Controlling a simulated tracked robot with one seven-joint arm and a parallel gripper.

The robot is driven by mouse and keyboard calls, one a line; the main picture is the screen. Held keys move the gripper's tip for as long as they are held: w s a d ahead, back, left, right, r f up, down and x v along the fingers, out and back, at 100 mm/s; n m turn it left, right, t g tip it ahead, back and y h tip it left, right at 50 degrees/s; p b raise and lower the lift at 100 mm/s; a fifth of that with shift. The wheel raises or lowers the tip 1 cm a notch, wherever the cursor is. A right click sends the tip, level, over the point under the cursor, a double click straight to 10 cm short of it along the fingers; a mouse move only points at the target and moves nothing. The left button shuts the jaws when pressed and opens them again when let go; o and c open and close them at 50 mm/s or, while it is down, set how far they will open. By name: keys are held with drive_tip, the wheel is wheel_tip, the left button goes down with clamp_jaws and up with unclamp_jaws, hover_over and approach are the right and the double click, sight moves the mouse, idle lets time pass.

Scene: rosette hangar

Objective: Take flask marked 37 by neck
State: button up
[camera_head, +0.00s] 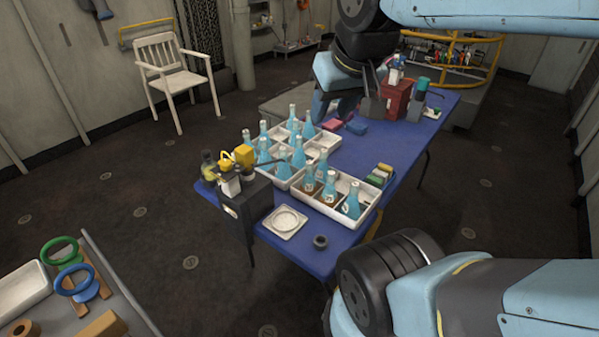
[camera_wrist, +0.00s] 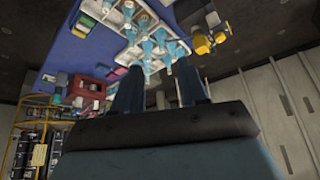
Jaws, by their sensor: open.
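Several conical flasks with blue liquid and pale necks stand upright in white divided trays on the blue table. Three of them, a left one (camera_head: 308,181), a middle one (camera_head: 328,190) and a right one (camera_head: 352,204), are in the front tray (camera_head: 333,213). Others stand in the rear tray (camera_head: 330,141). Small labels show on some, but I cannot read the number 37 on any. My gripper (camera_wrist: 158,80) is open and empty in the wrist view, with flasks (camera_wrist: 160,38) beyond its fingertips.
A dark caddy with yellow-topped bottles (camera_head: 245,205) stands left of the trays. A white square dish (camera_head: 285,222) and a dark ring (camera_head: 320,241) lie in front. A red container (camera_head: 396,103) stands at the back. Blue tabletop (camera_head: 372,150) is bare right of the rear tray.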

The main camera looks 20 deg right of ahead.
drive_tip(key=shift+o, duration=0.3)
drive_tip(key=shift+o, duration=0.8)
drive_tip(key=shift+w, duration=0.1)
drive_tip(key=shift+o, duration=0.7)
drive_tip(key=shift+w+f+m, duration=0.15)
drive_tip(key=shift+w+m, duration=0.15)
drive_tip(key=shift+m, duration=0.1)
drive_tip(key=o, duration=0.3)
drive_tip(key=w+f+m+g+y, duration=0.1)
drive_tip(key=w+f+m+y, duration=0.1)
drive_tip(key=w+m, duration=0.4)
drive_tip(key=shift+w+d+f+m+g, duration=0.15)
drive_tip(key=shift+d+f+m+g, duration=0.15)
drive_tip(key=shift+f+m, duration=0.35)
drive_tip(key=m+g+h, duration=0.2)
drive_tip(key=m, duration=2.6)
approach(309, 163)
drive_tip(key=f, duration=0.1)
drive_tip(key=shift+w+f, duration=0.25)
drive_tip(key=shift+f, duration=1.25)
drive_tip(key=shift+w+f, duration=0.25)
drive_tip(key=shift+f, duration=1.3)
drive_tip(key=shift+w+f, duration=0.25)
drive_tip(key=shift+f, duration=1.25)
drive_tip(key=shift+w+d+f, duration=0.1)
drive_tip(key=shift+w+f, duration=0.15)
drive_tip(key=shift+f, duration=1)
drive_tip(key=shift+w+d+f, duration=0.1)
drive_tip(key=shift+w+f, duration=0.1)
drive_tip(key=shift+f, duration=1)
